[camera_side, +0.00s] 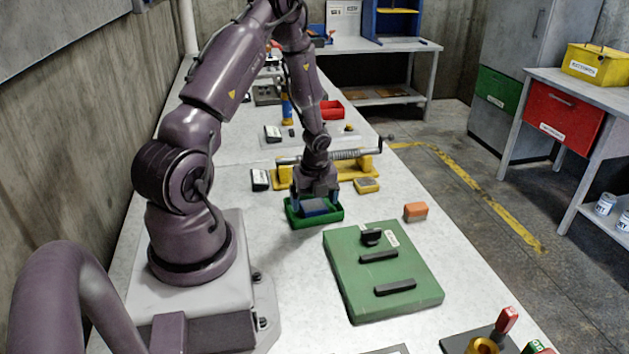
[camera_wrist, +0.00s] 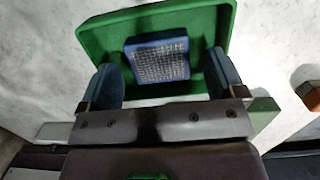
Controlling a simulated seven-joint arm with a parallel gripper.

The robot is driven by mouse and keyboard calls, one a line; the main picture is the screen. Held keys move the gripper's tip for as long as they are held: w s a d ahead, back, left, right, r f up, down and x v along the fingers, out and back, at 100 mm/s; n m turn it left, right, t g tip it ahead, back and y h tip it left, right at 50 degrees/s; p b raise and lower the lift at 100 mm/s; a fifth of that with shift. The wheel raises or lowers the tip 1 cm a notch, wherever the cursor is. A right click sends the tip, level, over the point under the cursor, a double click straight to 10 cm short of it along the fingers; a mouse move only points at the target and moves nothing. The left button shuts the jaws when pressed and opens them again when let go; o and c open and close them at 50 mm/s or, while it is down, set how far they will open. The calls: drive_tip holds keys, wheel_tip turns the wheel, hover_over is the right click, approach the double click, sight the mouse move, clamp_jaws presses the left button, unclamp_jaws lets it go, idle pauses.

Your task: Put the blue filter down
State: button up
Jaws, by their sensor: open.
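The blue filter (camera_wrist: 158,60) is a small block with a grey mesh face. It lies inside a green tray (camera_wrist: 222,22), near the tray's middle. In the side view the filter (camera_side: 314,207) shows under my gripper, in the green tray (camera_side: 328,220) on the bench. My gripper (camera_wrist: 165,85) is open, with one blue finger on each side of the filter. Gaps show between the fingers and the filter in the wrist view. In the side view my gripper (camera_side: 315,197) points down into the tray, and the finger tips are partly hidden.
A green panel (camera_side: 350,275) with black handles lies in front of the tray. An orange block (camera_side: 415,211) sits to the right. Behind the tray stand a yellow stand with a spring rod (camera_side: 345,155) and a small yellow block (camera_side: 367,186). Bare bench lies left of the panel.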

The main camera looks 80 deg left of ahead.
sight(315, 208)
drive_tip(key=w+d+r+n+y, duration=0.15)
drive_tip(key=d+r, duration=0.25)
drive_tip(key=r, duration=0.6)
drive_tip(key=w+d+r+n, duration=0.1)
drive_tip(key=d+r+n, duration=0.2)
drive_tip(key=r, duration=0.7)
drive_tip(key=s+d+r+n+t+h, duration=0.1)
drive_tip(key=s+d+r+n+t, duration=0.1)
drive_tip(key=d+r+n, duration=0.4)
drive_tip(key=s+d+r+n+t+h, duration=0.2)
drive_tip(key=s+d+r+n, duration=0.3)
drive_tip(key=d, duration=0.8)
drive_tip(key=shift+s+d+r+n+t, duration=0.15)
drive_tip(key=shift+r+n+t, duration=0.65)
drive_tip(key=shift+r+n, duration=0.1)
